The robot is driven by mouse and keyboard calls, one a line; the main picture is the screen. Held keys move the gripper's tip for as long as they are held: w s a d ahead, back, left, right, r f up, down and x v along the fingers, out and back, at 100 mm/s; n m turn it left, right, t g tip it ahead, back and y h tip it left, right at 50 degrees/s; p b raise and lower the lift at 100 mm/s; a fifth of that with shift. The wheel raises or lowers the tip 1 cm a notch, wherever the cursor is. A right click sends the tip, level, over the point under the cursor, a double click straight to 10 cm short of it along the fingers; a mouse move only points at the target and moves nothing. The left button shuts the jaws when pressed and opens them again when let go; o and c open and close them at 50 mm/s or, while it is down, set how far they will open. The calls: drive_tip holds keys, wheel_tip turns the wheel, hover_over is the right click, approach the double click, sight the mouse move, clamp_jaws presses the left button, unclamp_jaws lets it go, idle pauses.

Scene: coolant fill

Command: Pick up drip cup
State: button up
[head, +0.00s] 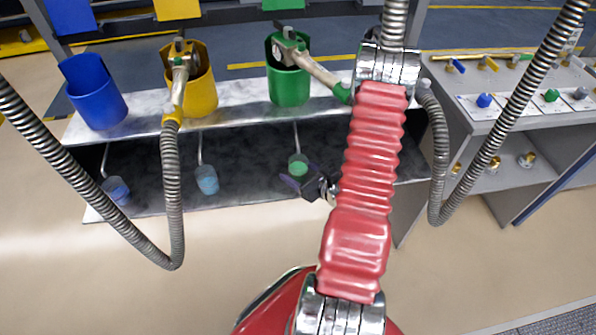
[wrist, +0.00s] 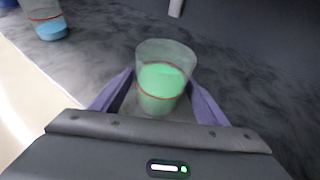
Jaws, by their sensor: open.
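A clear drip cup (wrist: 162,82) with green liquid and a thin red line around it stands upright on the dark lower shelf. It also shows in the head view (head: 298,166), under the green holster. My gripper (wrist: 163,98) is open, with its purple fingers on either side of this cup. In the head view my gripper (head: 302,183) is at the front of the cup. I cannot tell whether the fingers touch it. Two more drip cups stand to the left, one with light blue liquid (head: 207,180) and one with darker blue liquid (head: 116,190).
A blue holster (head: 95,95), a yellow holster (head: 200,90) with a nozzle, and a green holster (head: 288,85) with a nozzle stand on the upper shelf (head: 140,112). Grey hoses (head: 170,190) hang in front. A valve panel (head: 520,100) is at the right.

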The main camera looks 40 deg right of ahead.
drive_tip(key=c, duration=1.3)
drive_tip(key=shift+o, duration=0.2)
drive_tip(key=shift+r, duration=0.25)
wheel_tip(320, 180, up, 9)
drive_tip(key=shift+r, duration=0.15)
idle(0.6)
drive_tip(key=shift+r, duration=0.1)
idle(0.7)
